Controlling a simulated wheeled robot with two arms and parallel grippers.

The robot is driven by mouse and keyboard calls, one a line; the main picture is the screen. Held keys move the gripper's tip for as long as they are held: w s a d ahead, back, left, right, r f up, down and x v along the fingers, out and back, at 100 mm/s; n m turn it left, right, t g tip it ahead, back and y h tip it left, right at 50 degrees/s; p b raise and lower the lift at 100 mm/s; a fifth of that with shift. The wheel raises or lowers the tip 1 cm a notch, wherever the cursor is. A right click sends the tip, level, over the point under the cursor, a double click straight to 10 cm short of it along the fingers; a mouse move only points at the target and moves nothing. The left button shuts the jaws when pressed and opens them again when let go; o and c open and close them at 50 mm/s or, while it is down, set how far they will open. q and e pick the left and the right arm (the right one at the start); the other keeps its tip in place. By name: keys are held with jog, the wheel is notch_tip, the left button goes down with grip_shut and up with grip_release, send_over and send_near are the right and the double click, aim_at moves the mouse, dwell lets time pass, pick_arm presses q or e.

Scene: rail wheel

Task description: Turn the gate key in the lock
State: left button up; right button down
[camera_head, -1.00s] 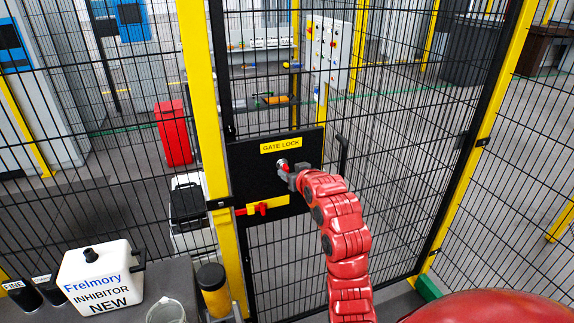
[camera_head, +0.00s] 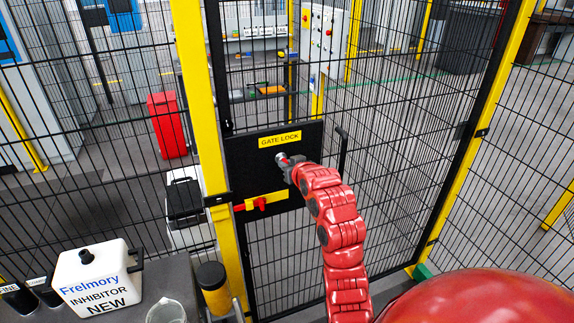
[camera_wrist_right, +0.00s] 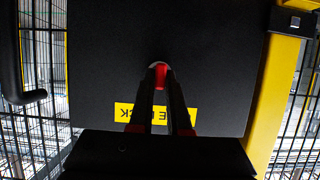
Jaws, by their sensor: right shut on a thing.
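The gate lock is a black plate (camera_head: 243,163) with a yellow GATE LOCK label (camera_head: 280,139), mounted on the mesh gate. A round metal lock cylinder (camera_head: 281,158) sits below the label. My right gripper (camera_head: 289,164) is at the lock, shut on the red key. In the right wrist view the key's red head (camera_wrist_right: 161,75) shows between the two dark fingertips, against the lock. The key's shaft is hidden, so I cannot tell how far it is turned. My left gripper is not in view.
A red-handled yellow bolt (camera_head: 262,203) is below the lock. A yellow post (camera_head: 203,110) stands left of the plate, and a black gate handle (camera_head: 342,150) right of it. A white inhibitor container (camera_head: 98,280) and a glass beaker (camera_head: 166,312) stand at lower left.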

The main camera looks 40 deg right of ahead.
jog(key=shift+a+f+n+h+b, duration=0.1)
jog(key=shift+f+n+h+b, duration=0.15)
jog(key=shift+n+b, duration=0.5)
jog(key=shift+r+n+h+b, duration=0.1)
jog(key=shift+n+h+b, duration=0.2)
jog(key=shift+b, duration=0.75)
jog(key=shift+r+h, duration=0.15)
jog(key=shift+h, duration=0.2)
